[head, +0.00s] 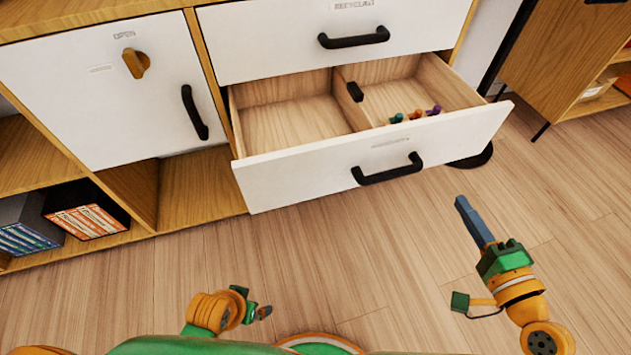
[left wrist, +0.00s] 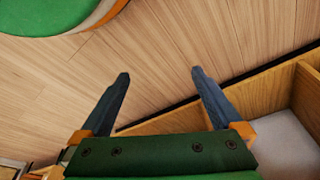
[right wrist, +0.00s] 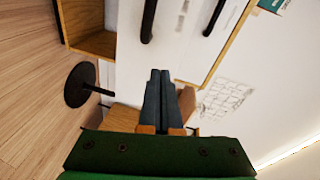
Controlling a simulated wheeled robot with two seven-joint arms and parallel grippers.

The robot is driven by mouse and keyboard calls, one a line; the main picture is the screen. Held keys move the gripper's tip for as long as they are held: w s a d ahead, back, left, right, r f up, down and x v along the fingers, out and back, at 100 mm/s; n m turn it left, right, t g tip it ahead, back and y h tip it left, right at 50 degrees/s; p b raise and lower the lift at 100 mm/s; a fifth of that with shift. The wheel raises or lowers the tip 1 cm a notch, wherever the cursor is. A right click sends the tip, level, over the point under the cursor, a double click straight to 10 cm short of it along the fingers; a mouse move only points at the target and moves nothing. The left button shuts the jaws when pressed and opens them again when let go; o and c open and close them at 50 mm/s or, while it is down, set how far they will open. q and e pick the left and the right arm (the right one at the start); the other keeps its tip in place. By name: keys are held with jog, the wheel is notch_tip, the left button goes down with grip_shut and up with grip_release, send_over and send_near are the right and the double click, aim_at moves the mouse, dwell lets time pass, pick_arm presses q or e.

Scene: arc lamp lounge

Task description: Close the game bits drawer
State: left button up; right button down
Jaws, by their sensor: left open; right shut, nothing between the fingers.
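The game bits drawer (head: 300,178) is the lower drawer with a white front, and it stands open in the head view. It has a black bar handle (head: 388,170), a divided wooden inside and several small coloured pieces (head: 416,115) in the right compartment. My right gripper (head: 462,203) is shut and empty, out in front of the drawer's right end and apart from it. Its closed fingers also show in the right wrist view (right wrist: 160,76). My left gripper (head: 264,312) is low, near my base and away from the drawer. Its fingers are spread and empty in the left wrist view (left wrist: 160,75).
Above is a closed white drawer (head: 270,45) with its own black handle. A white door (head: 90,95) with an orange knob is left, above shelves with boxes (head: 85,215). A round black base (head: 474,158) sits behind the open drawer's right end. The floor in front is clear.

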jog(key=a+r+y, duration=0.3)
jog(key=a, duration=0.2)
jog(key=p, duration=0.4)
send_near(399, 134)
jog(key=shift+t, duration=0.3)
jog(key=x, duration=0.6)
jog(key=shift+a+f, duration=0.1)
jog(key=shift+f, duration=0.05)
pick_arm(q)
jog(key=s+a+f, duration=0.1)
jog(key=s+f, duration=0.2)
jog(key=f, duration=0.6)
jog(key=shift+s+f+g, duration=0.2)
jog(key=shift+s+g, duration=0.1)
jog(key=shift+s, duration=0.05)
pick_arm(e)
jog(key=shift+w+a, duration=0.2)
jog(key=shift+w, duration=0.15)
pick_arm(q)
jog(key=shift+a, duration=0.15)
pick_arm(e)
jog(key=shift+w, duration=0.1)
